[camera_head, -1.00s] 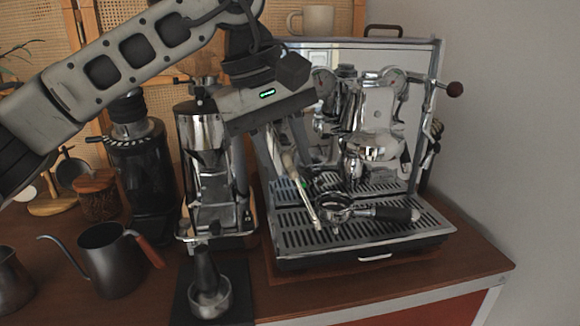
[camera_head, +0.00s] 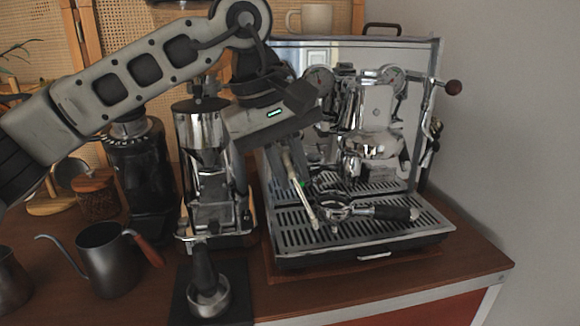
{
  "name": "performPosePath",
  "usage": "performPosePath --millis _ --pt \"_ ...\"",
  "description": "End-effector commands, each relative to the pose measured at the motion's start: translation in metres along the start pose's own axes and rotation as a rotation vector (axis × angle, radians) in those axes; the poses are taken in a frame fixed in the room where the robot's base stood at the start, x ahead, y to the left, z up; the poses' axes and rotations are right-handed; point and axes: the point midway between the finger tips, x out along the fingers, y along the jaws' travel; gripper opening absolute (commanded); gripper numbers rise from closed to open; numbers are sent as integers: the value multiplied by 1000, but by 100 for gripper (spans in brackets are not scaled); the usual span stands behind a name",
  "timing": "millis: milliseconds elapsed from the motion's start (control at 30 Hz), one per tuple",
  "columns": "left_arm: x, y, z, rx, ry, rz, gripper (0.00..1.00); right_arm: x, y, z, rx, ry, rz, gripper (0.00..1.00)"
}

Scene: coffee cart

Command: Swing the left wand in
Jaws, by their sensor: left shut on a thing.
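The espresso machine (camera_head: 420,110) stands at the right of the counter. Its left steam wand (camera_head: 300,191) is a thin metal tube that hangs down on the machine's left side, its tip just above the drip tray (camera_head: 300,238). My left gripper (camera_head: 300,172) comes in from the upper left, in front of the machine's left side, and is shut on the wand's upper part. The fingers hide the wand's upper end. My right gripper does not show.
A portafilter (camera_head: 345,209) lies on the drip tray, right of the wand tip. A coffee grinder (camera_head: 205,150) stands close on the left.

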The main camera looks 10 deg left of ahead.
Motion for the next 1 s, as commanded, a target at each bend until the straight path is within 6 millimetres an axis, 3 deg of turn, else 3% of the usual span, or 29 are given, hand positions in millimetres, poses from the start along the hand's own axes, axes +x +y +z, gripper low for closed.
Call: performPosePath --millis 500,1000 --pt "37 -12 -20 89 313 37 0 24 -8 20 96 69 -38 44" --pt "51 -14 -41 160 550 68 0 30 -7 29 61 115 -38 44"
